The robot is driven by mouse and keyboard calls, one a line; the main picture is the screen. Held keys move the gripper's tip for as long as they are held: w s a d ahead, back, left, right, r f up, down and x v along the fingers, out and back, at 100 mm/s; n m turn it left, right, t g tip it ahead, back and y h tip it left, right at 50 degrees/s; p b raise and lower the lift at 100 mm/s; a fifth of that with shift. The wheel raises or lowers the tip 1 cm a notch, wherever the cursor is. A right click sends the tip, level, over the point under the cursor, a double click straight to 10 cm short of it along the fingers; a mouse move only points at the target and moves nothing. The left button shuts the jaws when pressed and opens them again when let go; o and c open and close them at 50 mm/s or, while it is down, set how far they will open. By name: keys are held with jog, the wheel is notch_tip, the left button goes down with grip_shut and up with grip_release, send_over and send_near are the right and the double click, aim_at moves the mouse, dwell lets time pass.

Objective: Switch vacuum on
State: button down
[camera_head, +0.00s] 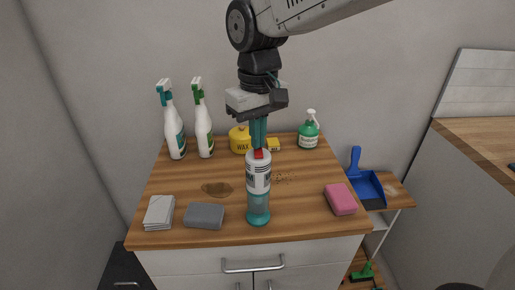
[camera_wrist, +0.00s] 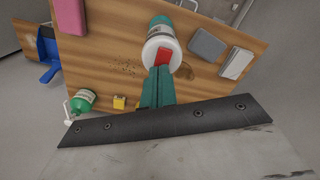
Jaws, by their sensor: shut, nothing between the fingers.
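The vacuum (camera_head: 258,185) looks like a white and teal hand-held cylinder with a red switch (camera_head: 258,154) on top. It stands upright on the wooden counter top near the front middle. My gripper (camera_head: 259,147) points down with its teal fingers shut, right at the top of the vacuum by the red switch. In the wrist view the fingertips (camera_wrist: 158,72) are beside the red switch (camera_wrist: 164,57) on the white vacuum body (camera_wrist: 161,42). They look very close to it; I cannot tell whether they touch. Nothing is held between the fingers.
Two white spray bottles (camera_head: 203,130), a yellow wax tin (camera_head: 239,140) and a green spray bottle (camera_head: 308,132) stand at the back. A grey sponge (camera_head: 204,216), folded cloths (camera_head: 160,212) and a pink sponge (camera_head: 340,199) lie in front. A brown stain (camera_head: 217,189) and crumbs (camera_head: 284,178) mark the wood.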

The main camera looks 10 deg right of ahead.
jog(key=shift+f, duration=0.15)
jog(key=shift+r, duration=3.5)
jog(key=s+d+f, duration=0.1)
jog(key=s+f, duration=0.1)
jog(key=shift+s+d+f, duration=0.1)
jog(key=shift+d+f, duration=0.2)
jog(key=shift+d, duration=0.05)
jog(key=s+d+f+m, duration=0.2)
jog(key=s+d, duration=0.6)
jog(key=d, duration=0.1)
jog(key=s+d+f+m+t, duration=0.1)
jog(key=s+d+f+m, duration=0.2)
jog(key=s+d, duration=0.6)
jog(key=shift+s+d+m, duration=0.15)
jog(key=shift+d+m, duration=0.15)
jog(key=shift+d, duration=0.2)
